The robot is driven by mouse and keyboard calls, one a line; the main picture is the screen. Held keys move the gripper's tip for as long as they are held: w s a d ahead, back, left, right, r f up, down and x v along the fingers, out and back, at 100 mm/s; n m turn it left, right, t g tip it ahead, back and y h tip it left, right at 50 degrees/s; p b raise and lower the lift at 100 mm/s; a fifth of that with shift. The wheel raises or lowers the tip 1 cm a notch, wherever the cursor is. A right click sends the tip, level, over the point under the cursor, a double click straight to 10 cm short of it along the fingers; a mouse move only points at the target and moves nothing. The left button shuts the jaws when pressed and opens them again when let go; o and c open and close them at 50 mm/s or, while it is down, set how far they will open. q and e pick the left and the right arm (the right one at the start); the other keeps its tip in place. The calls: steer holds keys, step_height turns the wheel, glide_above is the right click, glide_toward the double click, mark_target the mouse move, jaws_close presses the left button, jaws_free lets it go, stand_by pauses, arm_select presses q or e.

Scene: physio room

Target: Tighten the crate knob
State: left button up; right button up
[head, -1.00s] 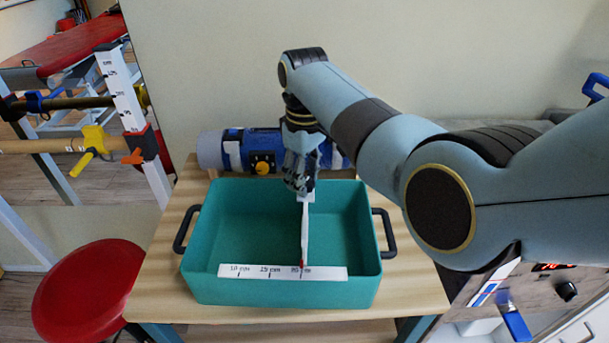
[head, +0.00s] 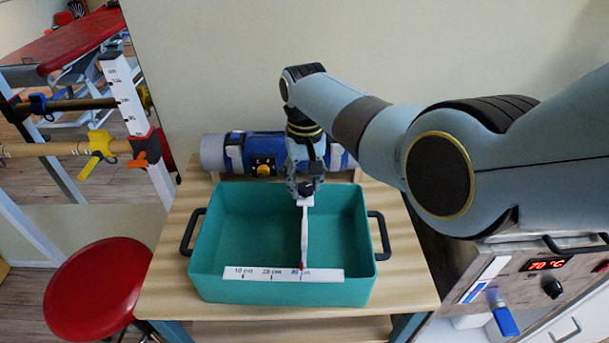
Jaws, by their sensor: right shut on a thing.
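The teal crate (head: 210,245) stands on a wooden table. A thin white divider (head: 304,235) runs across it from back to front, its red-tipped front end by the "30 cm" mark of the white scale (head: 262,274) on the front wall. A white block (head: 305,201) sits at the divider's back end, with the small dark crate knob (head: 305,188) on top. My right gripper (head: 305,187) reaches down from above, its fingers shut around the knob and partly hiding it. My left gripper is not in view.
A blue and grey roll (head: 265,153) with a yellow knob lies behind the crate. A red stool (head: 98,290) stands at left, near bars with a yellow clamp knob (head: 100,144). A heater box (head: 545,285) reading 70 °C stands at right.

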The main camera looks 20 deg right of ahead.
mark_target(307, 186)
steer(key=m+p, duration=0.1)
steer(key=m, duration=0.4)
steer(key=shift+d+r+m, duration=0.1)
steer(key=shift+m, duration=0.2)
steer(key=m+p, duration=0.1)
steer(key=m, duration=0.4)
steer(key=shift+d, duration=0.1)
steer(key=m+p, duration=0.1)
steer(key=m, duration=0.4)
steer(key=shift+s+m, duration=0.15)
steer(key=shift+m, duration=0.25)
steer(key=m, duration=0.5)
steer(key=o, duration=1.2)
steer(key=shift+s, duration=0.1)
steer(key=shift+c, duration=0.2)
step_height(307, 186, up, 12)
